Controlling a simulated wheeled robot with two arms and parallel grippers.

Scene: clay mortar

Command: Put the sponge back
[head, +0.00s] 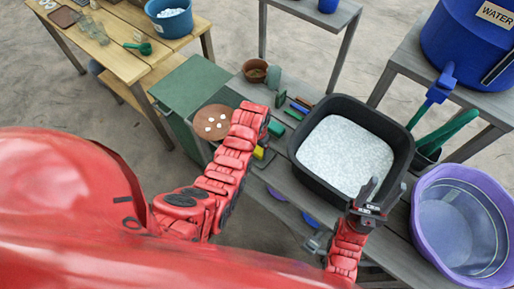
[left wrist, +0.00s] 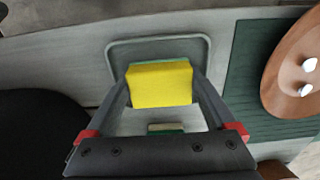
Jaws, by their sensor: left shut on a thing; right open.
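A yellow sponge (left wrist: 160,85) with a green layer at its far edge is held between the fingers of my left gripper (left wrist: 162,90). In the left wrist view it is over a shallow grey tray (left wrist: 158,40); I cannot tell whether it touches the tray. In the head view the yellow sponge (head: 258,152) shows partly beside the left arm, which hides most of the tray. My right gripper (head: 380,195) is open and empty at the front right edge of the black tub (head: 398,150).
The black tub holds pale speckled material. A round brown board (head: 203,122) with white pieces lies left. A purple basin (head: 425,225) stands right. A brown pot (head: 255,70) and several coloured tools (head: 300,106) lie behind.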

